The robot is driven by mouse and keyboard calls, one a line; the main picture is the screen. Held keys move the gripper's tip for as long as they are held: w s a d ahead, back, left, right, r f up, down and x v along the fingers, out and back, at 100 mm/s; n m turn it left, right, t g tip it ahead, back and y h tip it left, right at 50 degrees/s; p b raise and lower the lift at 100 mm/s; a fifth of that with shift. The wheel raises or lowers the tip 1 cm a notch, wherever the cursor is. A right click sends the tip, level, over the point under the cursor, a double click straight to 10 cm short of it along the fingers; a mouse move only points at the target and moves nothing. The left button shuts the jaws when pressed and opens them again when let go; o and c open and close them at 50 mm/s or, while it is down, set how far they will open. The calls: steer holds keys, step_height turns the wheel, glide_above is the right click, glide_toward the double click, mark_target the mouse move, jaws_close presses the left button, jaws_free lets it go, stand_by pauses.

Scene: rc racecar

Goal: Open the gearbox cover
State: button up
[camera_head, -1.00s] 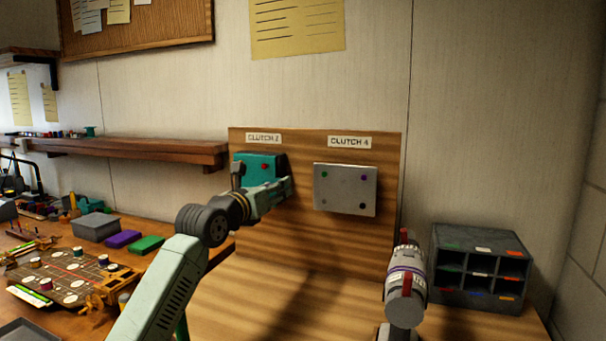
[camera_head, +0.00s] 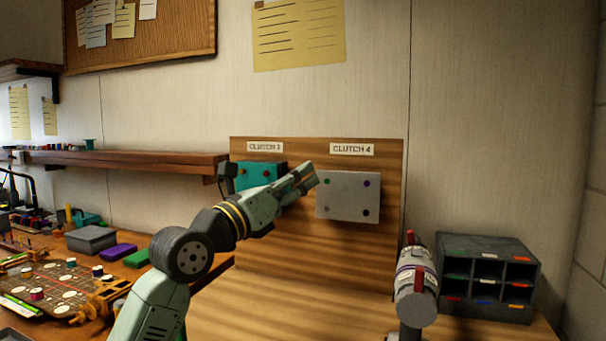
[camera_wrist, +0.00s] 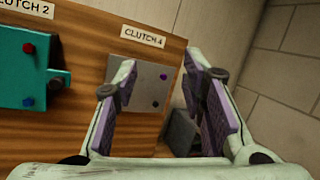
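A wooden board (camera_head: 300,250) stands upright with two boxes on it. The teal box (camera_head: 257,174), labelled CLUTCH 2, is partly behind my arm; it shows at the left of the wrist view (camera_wrist: 22,70) with a red and a blue dot. The grey plate (camera_head: 345,205), labelled CLUTCH 4, has coloured dots at its corners; it also shows in the wrist view (camera_wrist: 148,88). I cannot tell which is the gearbox cover. My gripper (camera_wrist: 160,68) is open with purple pads, and the plate shows partly between its fingers. In the head view my gripper (camera_head: 308,177) overlaps the plate's upper left edge; contact cannot be told.
Grey, purple and green boxes and a game-like board (camera_head: 60,290) lie on the left bench. A wooden shelf (camera_head: 130,161) runs along the wall.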

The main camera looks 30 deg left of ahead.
steer(key=shift+s+d+r+m+t+h, duration=0.2)
steer(key=shift+s+d+r+h, duration=0.3)
steer(key=shift+d, duration=0.2)
steer(key=shift+s+d+r+m+t+h, duration=0.2)
steer(key=shift+s+d+r+h, duration=0.2)
steer(key=shift+d+h, duration=0.25)
steer(key=shift+s+d+r+m+t+h, duration=0.1)
steer(key=shift+s+d+r+t+h, duration=0.2)
steer(key=shift+d+r+h, duration=0.35)
steer(key=shift+f, duration=0.15)
steer(key=n+g+y, duration=0.1)
steer(key=g+y, duration=0.3)
steer(key=y, duration=0.3)
glide_toward(278, 194)
steer(key=shift+g, duration=0.3)
steer(key=w+p, duration=0.1)
steer(key=w, duration=0.1)
steer(key=w+p, duration=0.2)
steer(key=w, duration=0.1)
steer(key=w+p, duration=0.2)
steer(key=w, duration=0.1)
steer(key=shift+w+a+r, duration=0.25)
steer(key=shift+r, duration=0.05)
steer(key=shift+c, duration=0.2)
jaws_close()
